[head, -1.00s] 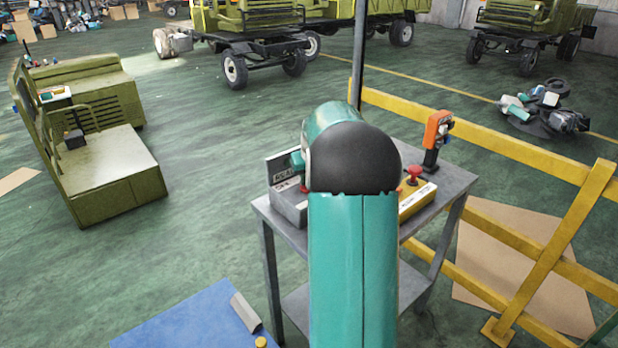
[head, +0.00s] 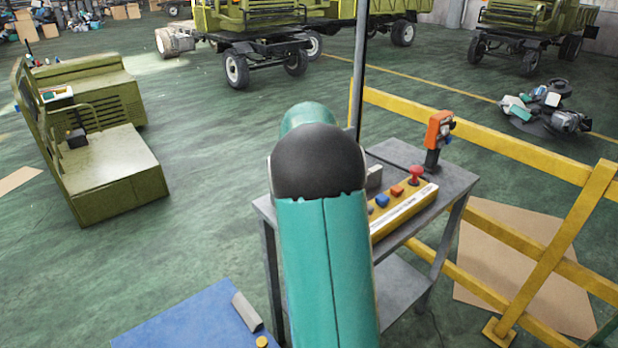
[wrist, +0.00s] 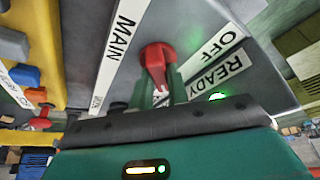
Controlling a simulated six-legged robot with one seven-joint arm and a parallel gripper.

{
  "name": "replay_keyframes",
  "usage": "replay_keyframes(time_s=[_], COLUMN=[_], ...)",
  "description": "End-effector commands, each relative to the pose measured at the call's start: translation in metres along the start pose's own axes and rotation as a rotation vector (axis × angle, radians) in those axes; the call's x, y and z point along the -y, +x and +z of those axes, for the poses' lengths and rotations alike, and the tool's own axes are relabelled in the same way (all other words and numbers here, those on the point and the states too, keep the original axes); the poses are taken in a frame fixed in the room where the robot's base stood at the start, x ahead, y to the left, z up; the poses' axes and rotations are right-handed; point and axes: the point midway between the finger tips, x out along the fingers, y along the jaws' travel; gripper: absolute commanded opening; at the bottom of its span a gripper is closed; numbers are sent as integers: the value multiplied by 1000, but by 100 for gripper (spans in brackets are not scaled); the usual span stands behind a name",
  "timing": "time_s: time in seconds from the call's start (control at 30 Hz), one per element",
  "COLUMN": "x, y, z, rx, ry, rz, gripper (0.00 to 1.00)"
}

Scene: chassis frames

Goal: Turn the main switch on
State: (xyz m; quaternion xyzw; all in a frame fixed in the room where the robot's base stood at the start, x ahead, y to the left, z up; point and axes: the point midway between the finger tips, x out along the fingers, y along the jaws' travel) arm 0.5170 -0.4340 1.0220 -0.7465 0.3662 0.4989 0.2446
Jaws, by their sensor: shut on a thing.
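The main switch is a red rotary handle (wrist: 155,54) on a grey panel (wrist: 200,22), seen in the wrist view. A MAIN label (wrist: 122,32) lies to its left, and OFF (wrist: 217,44) and READY (wrist: 220,71) labels lie to its right. A green lamp (wrist: 217,97) glows by the READY label. My gripper (wrist: 163,92) is shut on the red handle; its dark palm edge covers the lower part of the panel. In the head view my teal arm hides the switch, its panel and the gripper.
A yellow control box (head: 405,212) with blue, orange and red buttons sits on the grey table (head: 262,208). An orange upright device (head: 438,130) stands at its back right. A yellow railing (head: 540,160) runs along the right.

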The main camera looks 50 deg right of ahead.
Motion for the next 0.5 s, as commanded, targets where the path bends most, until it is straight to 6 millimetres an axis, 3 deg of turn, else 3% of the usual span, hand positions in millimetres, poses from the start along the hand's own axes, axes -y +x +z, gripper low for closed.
replay_keyframes(time_s=[0.17,0.2,0.3,0.5], x=[0,0,0,0], y=[0,0,0,0], z=[0,0,0,0], rx=[-1,-1,-1,0], ry=[2,1,1,0], rz=[-1,-1,-1,-1], gripper=[0,20,38,38])
